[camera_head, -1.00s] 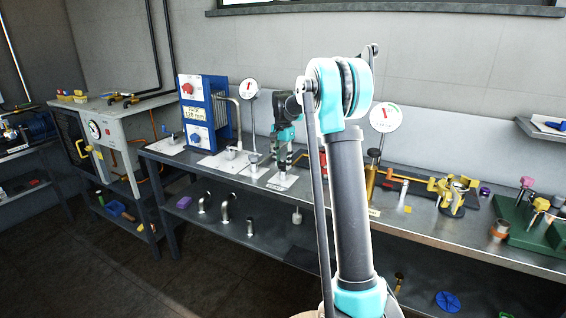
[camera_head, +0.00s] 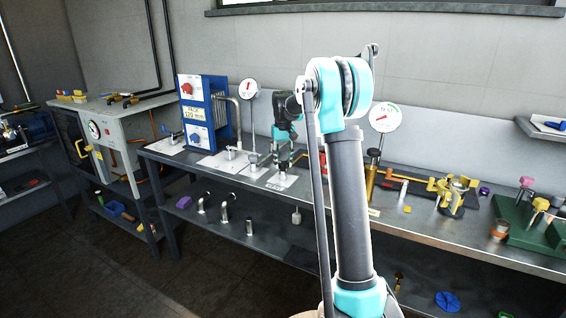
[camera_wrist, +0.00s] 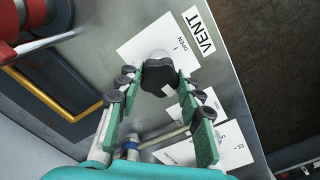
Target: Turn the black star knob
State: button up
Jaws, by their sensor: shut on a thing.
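The black star knob (camera_wrist: 160,77) is in the upper middle of the wrist view, over a white card (camera_wrist: 138,50) with the word OPEN. A VENT label (camera_wrist: 198,32) lies beside the card. My gripper (camera_wrist: 157,84) points down at the bench, with one finger on each side of the knob, and is shut on it. A light mark shows on the knob's lower right edge. In the head view my gripper (camera_head: 283,164) is above a white card on the bench; the knob cannot be made out there.
A dial gauge (camera_head: 249,88) stands left of my gripper and another gauge (camera_head: 385,117) to the right. The blue-framed plate pack (camera_head: 205,108) is farther left. In the wrist view, a red part (camera_wrist: 12,28) and a yellow bent bar (camera_wrist: 62,112) are at the left.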

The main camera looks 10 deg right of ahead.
aim_at(283, 163)
jog(key=n, duration=0.5)
jog(key=shift+n, duration=2.5)
jog(key=o, duration=1.1)
jog(key=shift+o, duration=0.2)
notch_tip(283, 163, up, 12)
